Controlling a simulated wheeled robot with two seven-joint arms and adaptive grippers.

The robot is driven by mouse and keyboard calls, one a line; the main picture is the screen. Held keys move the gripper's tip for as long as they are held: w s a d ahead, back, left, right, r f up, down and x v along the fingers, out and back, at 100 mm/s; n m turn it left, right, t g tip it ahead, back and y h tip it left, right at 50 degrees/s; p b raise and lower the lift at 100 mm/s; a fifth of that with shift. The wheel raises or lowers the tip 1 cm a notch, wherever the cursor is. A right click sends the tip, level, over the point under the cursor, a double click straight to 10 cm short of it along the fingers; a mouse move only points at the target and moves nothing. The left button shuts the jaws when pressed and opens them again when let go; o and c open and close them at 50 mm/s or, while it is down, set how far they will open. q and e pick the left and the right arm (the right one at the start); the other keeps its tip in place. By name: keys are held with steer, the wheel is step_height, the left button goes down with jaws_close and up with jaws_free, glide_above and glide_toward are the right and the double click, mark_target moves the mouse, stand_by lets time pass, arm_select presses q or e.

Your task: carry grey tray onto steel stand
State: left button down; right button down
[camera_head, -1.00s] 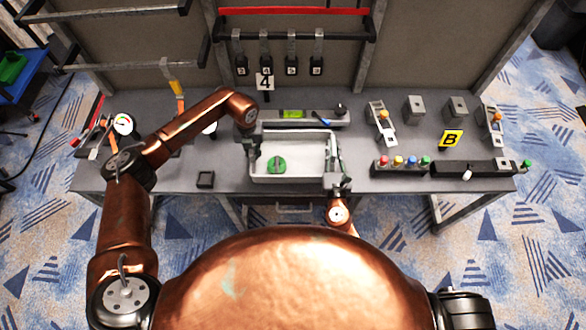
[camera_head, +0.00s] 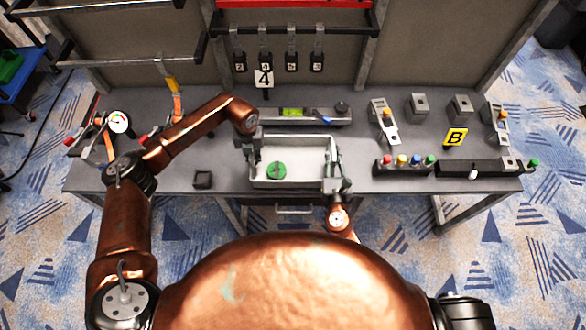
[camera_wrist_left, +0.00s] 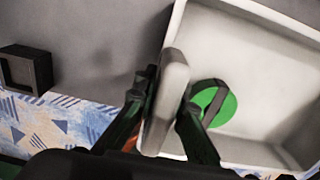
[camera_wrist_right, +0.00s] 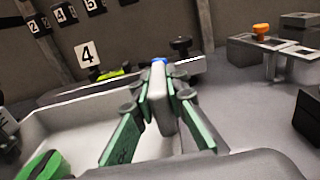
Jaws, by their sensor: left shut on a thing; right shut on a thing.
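The grey tray (camera_head: 290,184) is a pale shallow rectangular box at the middle front of the bench, with a round green piece (camera_head: 276,170) inside it. My left gripper (camera_head: 255,158) is shut on the tray's left wall; the left wrist view shows that wall (camera_wrist_left: 168,95) between the fingers. My right gripper (camera_head: 331,166) is shut on the right wall, which shows between its fingers in the right wrist view (camera_wrist_right: 160,105). Whether the tray's underside touches the bench is hidden. I cannot tell for sure which item is the steel stand.
A long grey unit (camera_head: 270,117) with a green display lies just behind the tray. A small black square holder (camera_head: 203,179) sits to its left. A button strip (camera_head: 402,166) and metal fixtures (camera_head: 384,122) stand at right. A gauge (camera_head: 118,122) stands at left.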

arm_select(q)
steer(key=shift+d+f+b, duration=0.25)
steer(key=shift+f+b, duration=0.15)
steer(key=shift+f, duration=0.2)
arm_select(e)
steer(key=shift+a+f, duration=0.25)
steer(key=shift+f, duration=0.5)
arm_select(q)
steer(key=c, duration=2.5)
jaws_free()
steer(key=shift+f, duration=0.25)
arm_select(e)
steer(key=c, duration=2.4)
jaws_free()
steer(key=shift+f, duration=0.25)
arm_select(q)
steer(key=shift+o, duration=0.8)
steer(key=shift+r, duration=0.15)
arm_select(e)
steer(key=shift+o, duration=0.8)
steer(key=shift+r, duration=0.15)
arm_select(q)
steer(key=o, duration=0.4)
steer(key=shift+a, duration=0.2)
arm_select(e)
steer(key=o, duration=0.3)
steer(key=shift+d, duration=0.15)
